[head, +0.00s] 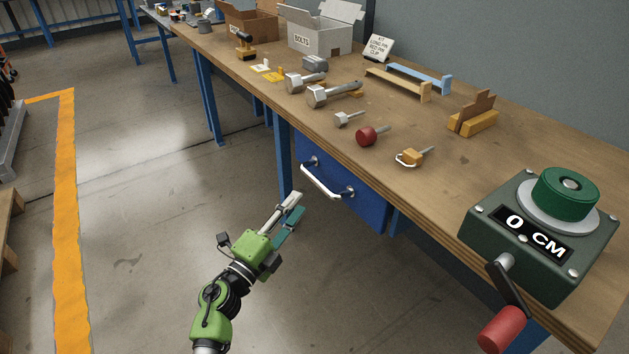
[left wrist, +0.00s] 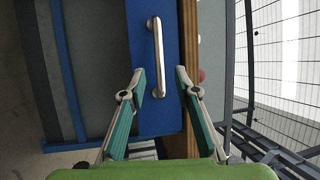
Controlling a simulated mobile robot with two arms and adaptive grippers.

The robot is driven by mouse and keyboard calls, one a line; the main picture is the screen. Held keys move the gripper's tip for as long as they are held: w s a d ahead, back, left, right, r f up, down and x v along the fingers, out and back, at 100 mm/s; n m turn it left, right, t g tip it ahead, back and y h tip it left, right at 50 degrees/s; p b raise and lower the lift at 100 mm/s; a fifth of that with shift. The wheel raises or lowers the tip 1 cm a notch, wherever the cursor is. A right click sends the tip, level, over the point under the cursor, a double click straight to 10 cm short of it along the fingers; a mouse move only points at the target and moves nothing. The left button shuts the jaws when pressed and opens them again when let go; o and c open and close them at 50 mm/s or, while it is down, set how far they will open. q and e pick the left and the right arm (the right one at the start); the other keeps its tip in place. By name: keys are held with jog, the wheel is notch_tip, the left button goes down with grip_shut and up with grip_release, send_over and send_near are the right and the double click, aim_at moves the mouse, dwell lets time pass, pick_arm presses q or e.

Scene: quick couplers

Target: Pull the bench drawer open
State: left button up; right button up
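The blue bench drawer (head: 352,200) sits under the wooden workbench and looks closed. Its curved metal handle (head: 322,182) is on the front face. My left gripper (head: 297,214) is in front of the drawer, below and to the left of the handle in the head view, apart from it. In the left wrist view the drawer (left wrist: 165,100) is ahead, and the handle (left wrist: 155,55) shows beyond and between the open fingertips (left wrist: 160,77). The left gripper is open and empty. My right gripper is not in view.
The workbench top (head: 300,122) holds several bolts, a red knob (head: 370,136) and a brass-coloured coupler (head: 415,156). A green device reading 0 CM (head: 535,230) with a red crank handle (head: 502,330) stands at the near right. The floor before the drawer is clear.

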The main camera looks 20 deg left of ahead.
aim_at(316, 178)
pick_arm(q)
jog(key=x, duration=0.9)
jog(key=shift+w, duration=0.2)
jog(key=shift+w+b, duration=0.3)
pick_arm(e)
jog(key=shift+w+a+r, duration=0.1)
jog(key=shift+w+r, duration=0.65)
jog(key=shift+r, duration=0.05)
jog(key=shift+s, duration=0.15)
pick_arm(q)
grip_shut()
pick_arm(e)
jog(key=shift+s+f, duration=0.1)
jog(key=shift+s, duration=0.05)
